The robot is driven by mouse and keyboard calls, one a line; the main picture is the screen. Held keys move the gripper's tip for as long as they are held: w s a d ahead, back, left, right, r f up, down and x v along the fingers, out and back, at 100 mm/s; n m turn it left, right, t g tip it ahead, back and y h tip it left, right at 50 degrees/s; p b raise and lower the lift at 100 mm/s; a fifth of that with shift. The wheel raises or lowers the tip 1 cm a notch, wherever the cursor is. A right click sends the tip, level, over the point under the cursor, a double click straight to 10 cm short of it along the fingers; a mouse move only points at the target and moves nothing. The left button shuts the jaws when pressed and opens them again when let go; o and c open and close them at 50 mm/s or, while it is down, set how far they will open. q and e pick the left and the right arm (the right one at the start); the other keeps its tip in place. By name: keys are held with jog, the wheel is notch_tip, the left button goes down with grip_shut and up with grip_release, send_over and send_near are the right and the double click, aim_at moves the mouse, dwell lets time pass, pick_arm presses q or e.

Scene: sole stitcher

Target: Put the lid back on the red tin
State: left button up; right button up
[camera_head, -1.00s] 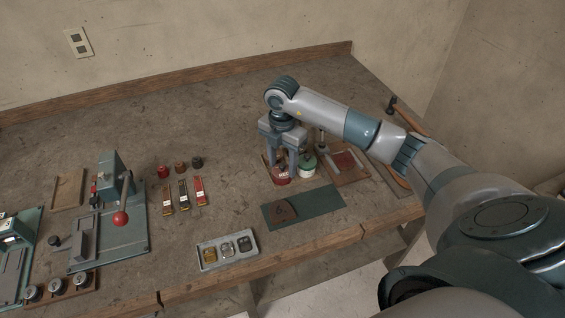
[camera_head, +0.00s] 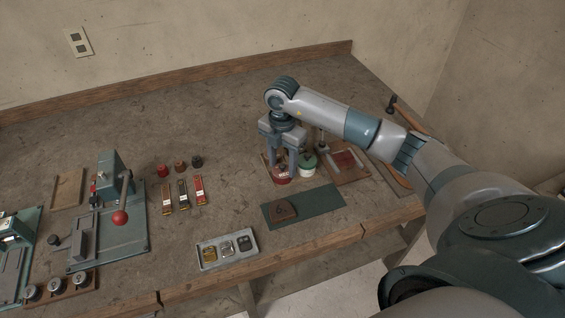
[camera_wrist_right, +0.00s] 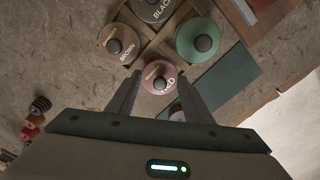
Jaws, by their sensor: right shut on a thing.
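My right gripper (camera_head: 285,163) points straight down and is shut on the lid, with one finger on each side. The lid is over the tin, but I cannot tell whether it rests on the rim or is slightly above it. My left gripper is not in view.
A green-lidded tin (camera_head: 307,166) stands close to the right; brown (camera_wrist_right: 119,43) and black (camera_wrist_right: 152,6) tins stand beyond in the wooden rack. A hammer (camera_head: 408,114) lies at the right.

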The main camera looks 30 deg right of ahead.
jog(key=o, duration=1.6)
jog(key=shift+c, duration=0.2)
jog(key=shift+r, duration=0.1)
jog(key=shift+r+p, duration=2.3)
jog(key=shift+r, duration=1.1)
grip_shut()
jog(key=shift+f+b, duration=1.65)
jog(key=shift+f, duration=0.7)
